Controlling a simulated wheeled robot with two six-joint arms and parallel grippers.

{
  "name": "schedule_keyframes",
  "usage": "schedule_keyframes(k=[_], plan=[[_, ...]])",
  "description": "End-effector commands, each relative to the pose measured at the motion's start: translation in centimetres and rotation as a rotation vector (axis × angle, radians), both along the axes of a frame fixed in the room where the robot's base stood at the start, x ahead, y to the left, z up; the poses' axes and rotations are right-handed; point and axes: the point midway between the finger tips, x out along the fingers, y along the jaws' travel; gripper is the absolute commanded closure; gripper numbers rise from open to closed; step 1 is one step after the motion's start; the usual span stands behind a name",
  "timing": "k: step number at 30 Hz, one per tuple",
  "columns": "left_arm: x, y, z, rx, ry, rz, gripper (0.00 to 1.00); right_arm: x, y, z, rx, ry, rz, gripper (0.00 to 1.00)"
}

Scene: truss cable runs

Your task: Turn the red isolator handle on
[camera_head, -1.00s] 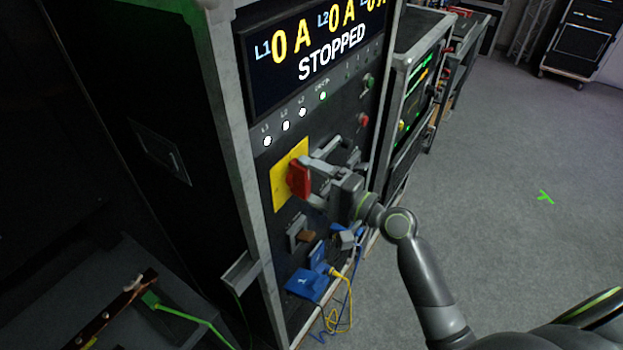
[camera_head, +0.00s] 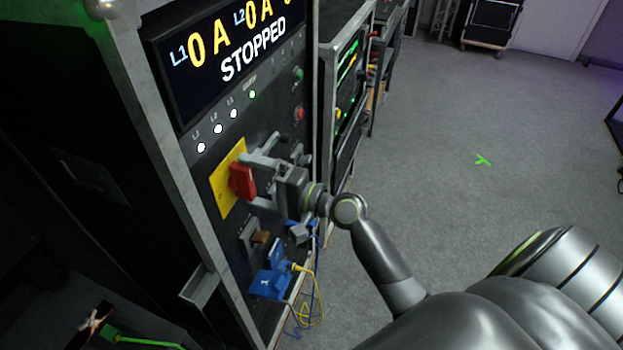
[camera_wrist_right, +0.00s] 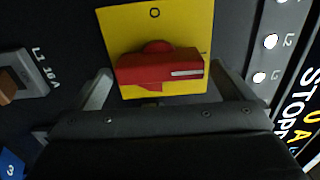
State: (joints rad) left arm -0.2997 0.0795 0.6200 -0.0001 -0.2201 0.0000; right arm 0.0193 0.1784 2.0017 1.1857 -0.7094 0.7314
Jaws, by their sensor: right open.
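The red isolator handle (camera_head: 242,181) sits on a yellow plate (camera_head: 225,196) on the front of the dark cabinet. In the right wrist view the red handle (camera_wrist_right: 160,69) lies across the yellow plate (camera_wrist_right: 124,24), whose edge opposite the gripper carries an "O" mark. My right gripper (camera_head: 258,180) is at the handle. In the right wrist view its fingers (camera_wrist_right: 165,90) stand apart, one past each end of the handle, with gaps visible. The display (camera_head: 228,50) reads STOPPED and 0 A. My left gripper is not in view.
Blue connectors (camera_head: 270,285) with a yellow cable and a grey breaker with a brown lever (camera_head: 255,238) sit below the handle. Green and red buttons (camera_head: 299,113) are at the panel's right. More racks (camera_head: 345,85) stand behind; grey floor at right is open.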

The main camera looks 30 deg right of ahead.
Motion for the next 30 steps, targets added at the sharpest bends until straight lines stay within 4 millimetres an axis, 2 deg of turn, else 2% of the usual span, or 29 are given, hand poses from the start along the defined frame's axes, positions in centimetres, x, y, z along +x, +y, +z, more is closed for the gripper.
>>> schedule_keyframes(k=[15,30], plan=[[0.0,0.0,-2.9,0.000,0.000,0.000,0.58,-6.4,-4.9,-0.4,-0.006,0.003,0.001,0.00],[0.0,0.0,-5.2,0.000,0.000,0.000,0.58,-11.0,-8.5,-0.4,-0.004,0.005,0.003,0.00]])
